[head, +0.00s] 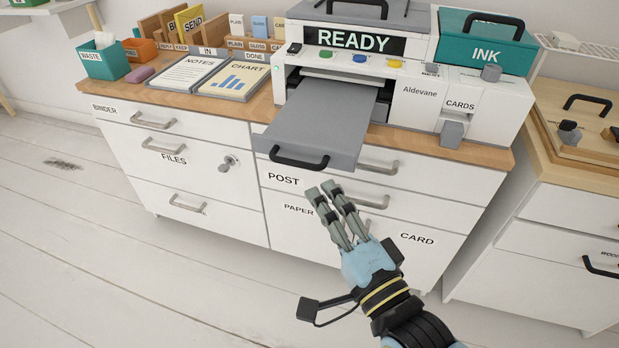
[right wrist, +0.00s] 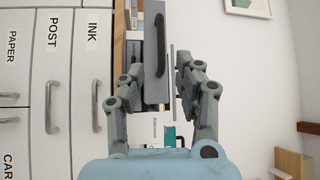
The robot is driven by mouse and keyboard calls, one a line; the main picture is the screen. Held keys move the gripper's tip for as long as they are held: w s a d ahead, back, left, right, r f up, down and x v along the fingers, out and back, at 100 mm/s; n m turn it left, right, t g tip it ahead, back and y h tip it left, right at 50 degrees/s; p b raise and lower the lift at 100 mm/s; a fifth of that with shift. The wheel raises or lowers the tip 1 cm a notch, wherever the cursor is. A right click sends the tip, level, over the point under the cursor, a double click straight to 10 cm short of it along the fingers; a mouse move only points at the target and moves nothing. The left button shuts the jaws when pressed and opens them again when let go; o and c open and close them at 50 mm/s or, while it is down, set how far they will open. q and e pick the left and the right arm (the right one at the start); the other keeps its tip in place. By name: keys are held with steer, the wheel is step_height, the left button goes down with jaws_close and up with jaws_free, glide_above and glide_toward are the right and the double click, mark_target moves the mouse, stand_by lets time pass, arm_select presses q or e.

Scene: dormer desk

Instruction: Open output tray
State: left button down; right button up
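The grey output tray (head: 325,115) sticks out level from the front of the white printer (head: 405,100), past the desk edge. Its black bar handle (head: 300,158) is at its front end. A grey panel with a black handle (right wrist: 159,35), seemingly the tray, also shows in the right wrist view, partly behind a finger. My right gripper (head: 322,190) is just below and right of the handle, apart from it, in front of the drawers. In the right wrist view its fingers (right wrist: 172,65) are apart with nothing held between them. My left gripper is not in view.
The wooden desk top (head: 220,113) holds notes and chart boards (head: 235,80) left of the printer. Drawers with handles (head: 380,166) lie below the tray. A teal ink box (head: 485,48) sits on the printer. Floor in front is clear.

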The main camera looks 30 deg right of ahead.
steer(key=shift+s+a+f, duration=0.1)
steer(key=shift+s+f, duration=0.05)
steer(key=shift+s, duration=0.75)
steer(key=shift+s+a+f, duration=0.1)
steer(key=shift+s, duration=0.8)
steer(key=s+d+f+n+g, duration=0.1)
steer(key=s+f+n+g, duration=0.15)
steer(key=f, duration=0.55)
steer(key=s+d+f+n+g+y, duration=0.1)
steer(key=d+f+n+g, duration=0.15)
steer(key=f, duration=0.65)
steer(key=s+d+f+n+g, duration=0.1)
steer(key=f+n+g, duration=0.15)
steer(key=f, duration=0.55)
steer(key=s+d+f+n+g, duration=0.1)
steer(key=s+f+n+g, duration=0.2)
steer(key=s+f, duration=0.2)
steer(key=s+d+f+n+g, duration=0.2)
steer(key=s+f+n+g, duration=0.2)
steer(key=s, duration=0.8)
steer(key=s+d+f+n+g, duration=0.2)
steer(key=s+f+n+g, duration=0.1)
steer(key=s, duration=0.6)
step_height(320, 180, down, 3)
steer(key=shift+d+r+g, duration=0.15)
steer(key=shift+d+g, duration=0.1)
steer(key=shift+g, duration=0.3)
steer(key=shift+s, duration=0.15)
